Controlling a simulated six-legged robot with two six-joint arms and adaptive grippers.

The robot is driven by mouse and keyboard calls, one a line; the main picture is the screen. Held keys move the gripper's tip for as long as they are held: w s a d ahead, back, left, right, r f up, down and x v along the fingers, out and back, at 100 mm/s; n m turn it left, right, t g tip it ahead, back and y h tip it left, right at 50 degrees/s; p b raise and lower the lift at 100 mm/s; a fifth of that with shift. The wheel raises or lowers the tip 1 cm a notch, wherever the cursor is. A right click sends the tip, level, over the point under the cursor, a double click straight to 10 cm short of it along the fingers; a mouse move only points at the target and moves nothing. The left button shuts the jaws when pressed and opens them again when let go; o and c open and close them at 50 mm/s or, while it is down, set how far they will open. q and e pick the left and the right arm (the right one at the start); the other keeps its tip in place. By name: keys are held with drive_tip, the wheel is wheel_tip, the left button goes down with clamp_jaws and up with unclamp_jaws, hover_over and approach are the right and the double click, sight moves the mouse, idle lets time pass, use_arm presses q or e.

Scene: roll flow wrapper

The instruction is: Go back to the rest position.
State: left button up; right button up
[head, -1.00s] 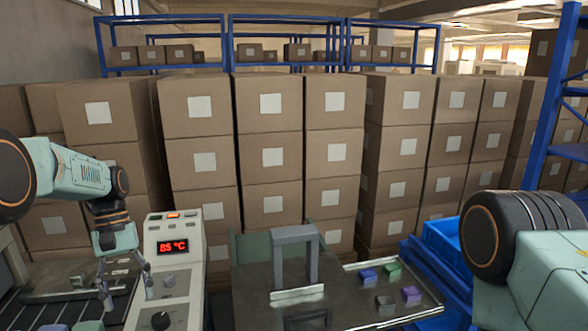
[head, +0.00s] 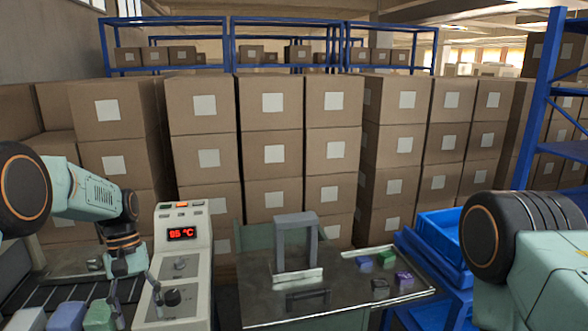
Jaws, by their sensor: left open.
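My left gripper (head: 133,297) hangs from the left arm with its fingers pointing down and apart. It is open and I see nothing between the fingers.
A conveyor (head: 60,278) at lower left carries a green block (head: 98,316), a blue block (head: 66,317) and a whitish one. A metal table (head: 340,300) holds a grey frame (head: 296,245) and several small coloured blocks. Blue bins (head: 440,236) stand at right; stacked cartons fill the back.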

use_arm(q)
drive_tip(key=s+d+f+m+t+y+b, duration=0.1)
drive_tip(key=s+d+f+b, duration=0.15)
drive_tip(key=s+f, duration=0.75)
drive_tip(key=s+d+f+m+t+b, duration=0.15)
drive_tip(key=s+d+f, duration=0.35)
drive_tip(key=f, duration=0.9)
drive_tip(key=s+d+f+m+t+b, duration=0.1)
drive_tip(key=s+d+m+b, duration=0.1)
drive_tip(key=s, duration=1.8)
drive_tip(key=shift+s+y+b, duration=0.2)
drive_tip(key=shift+y+b, duration=0.2)
drive_tip(key=shift+b, duration=0.35)
